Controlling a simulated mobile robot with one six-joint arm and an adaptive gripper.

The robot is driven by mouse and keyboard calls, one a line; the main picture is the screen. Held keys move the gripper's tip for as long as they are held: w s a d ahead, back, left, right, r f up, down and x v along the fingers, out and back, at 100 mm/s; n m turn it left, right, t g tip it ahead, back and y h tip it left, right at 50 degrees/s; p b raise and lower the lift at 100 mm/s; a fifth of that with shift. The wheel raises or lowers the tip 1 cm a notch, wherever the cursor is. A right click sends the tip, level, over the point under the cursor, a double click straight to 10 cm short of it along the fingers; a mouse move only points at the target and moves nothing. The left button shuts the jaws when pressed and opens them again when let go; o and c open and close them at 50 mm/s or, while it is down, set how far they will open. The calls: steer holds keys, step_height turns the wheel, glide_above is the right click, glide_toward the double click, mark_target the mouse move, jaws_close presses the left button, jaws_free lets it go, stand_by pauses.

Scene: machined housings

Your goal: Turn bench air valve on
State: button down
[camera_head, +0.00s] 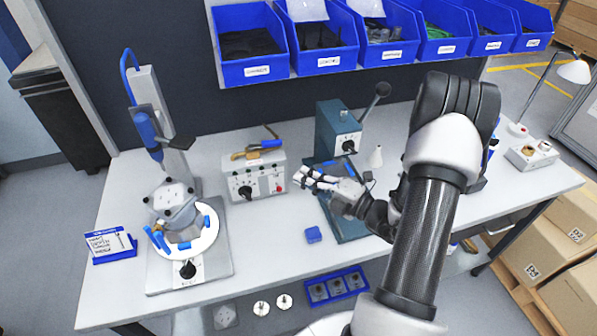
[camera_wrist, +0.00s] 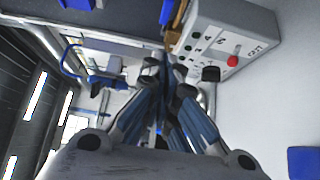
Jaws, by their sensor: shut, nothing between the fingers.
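A white control box (camera_head: 255,180) stands on the bench, with a black knob and a red button on its front. A brass valve body (camera_head: 245,155) with a blue lever (camera_head: 267,144) lies along its top. In the wrist view the box (camera_wrist: 215,45) is at upper right, and the brass part (camera_wrist: 176,22) and blue lever (camera_wrist: 166,12) show at the top edge. My gripper (camera_head: 299,177) is shut and empty, just right of the box in the head view. Its fingers (camera_wrist: 165,82) fill the wrist view's middle and hide part of what lies behind.
A press (camera_head: 337,135) with a lever stands behind my gripper. A round fixture (camera_head: 190,235) stands at left. Blue bins (camera_head: 320,50) hang above the back. The bench front between fixture and block is fairly clear.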

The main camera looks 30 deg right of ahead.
steer(key=b, duration=0.2)
glide_toward(264, 147)
steer(key=a, duration=0.4)
steer(key=w, duration=0.1)
steer(key=w+d, duration=0.1)
steer(key=w, duration=0.1)
steer(key=shift+d+f+b, duration=0.1)
steer(key=shift+d+b, duration=0.1)
steer(key=shift+b, duration=0.15)
steer(key=shift+w+d, duration=0.3)
steer(key=shift+w, duration=0.35)
steer(key=shift+d, duration=0.1)
